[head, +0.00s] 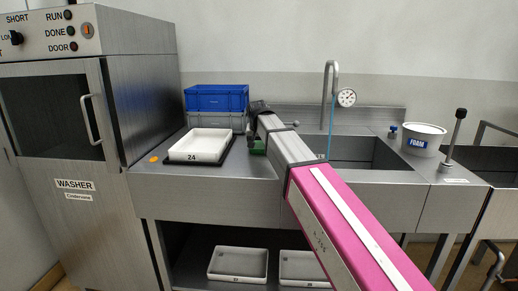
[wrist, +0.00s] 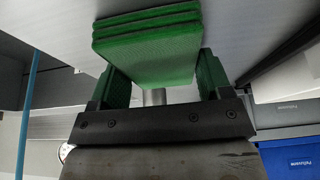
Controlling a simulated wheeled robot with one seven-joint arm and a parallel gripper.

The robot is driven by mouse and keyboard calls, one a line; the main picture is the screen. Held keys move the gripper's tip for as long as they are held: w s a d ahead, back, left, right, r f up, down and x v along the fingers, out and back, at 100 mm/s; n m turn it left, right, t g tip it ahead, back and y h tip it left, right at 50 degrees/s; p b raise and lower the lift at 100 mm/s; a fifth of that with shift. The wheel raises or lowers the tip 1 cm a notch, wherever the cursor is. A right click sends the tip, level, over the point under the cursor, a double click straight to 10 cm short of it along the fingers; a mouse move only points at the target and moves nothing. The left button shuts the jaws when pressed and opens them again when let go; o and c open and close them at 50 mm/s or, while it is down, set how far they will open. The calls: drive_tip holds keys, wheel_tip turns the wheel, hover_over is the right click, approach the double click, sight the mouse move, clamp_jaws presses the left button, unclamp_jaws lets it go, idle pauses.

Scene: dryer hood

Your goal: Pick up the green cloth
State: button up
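The green cloth (wrist: 150,50) is a folded, layered stack on the grey counter in the wrist view, which looks upside down. My gripper (wrist: 162,85) is open, with its two green-looking fingers apart, one toward each side of the cloth. The cloth's near edge overlaps the fingers in the picture; I cannot tell whether they touch it. In the head view a small green patch of the cloth (head: 258,147) shows below my gripper (head: 254,141), beside the white tray. My arm hides most of it there.
A white tray (head: 201,145) on a black mat lies left of the cloth. A blue crate (head: 217,97) on a grey crate (head: 216,122) stands behind. A sink (head: 365,152) with a running tap (head: 331,75) and a white FOAM tub (head: 424,136) are to the right.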

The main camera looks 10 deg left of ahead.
sight(259, 143)
drive_tip(key=shift+c, duration=0.9)
drive_tip(key=shift+r, duration=0.15)
drive_tip(key=shift+r, duration=0.55)
wheel_tip(259, 143, up, 3)
drive_tip(key=shift+f, duration=0.1)
drive_tip(key=s+a+r, duration=0.7)
drive_tip(key=s, duration=0.2)
drive_tip(key=shift+a, duration=0.25)
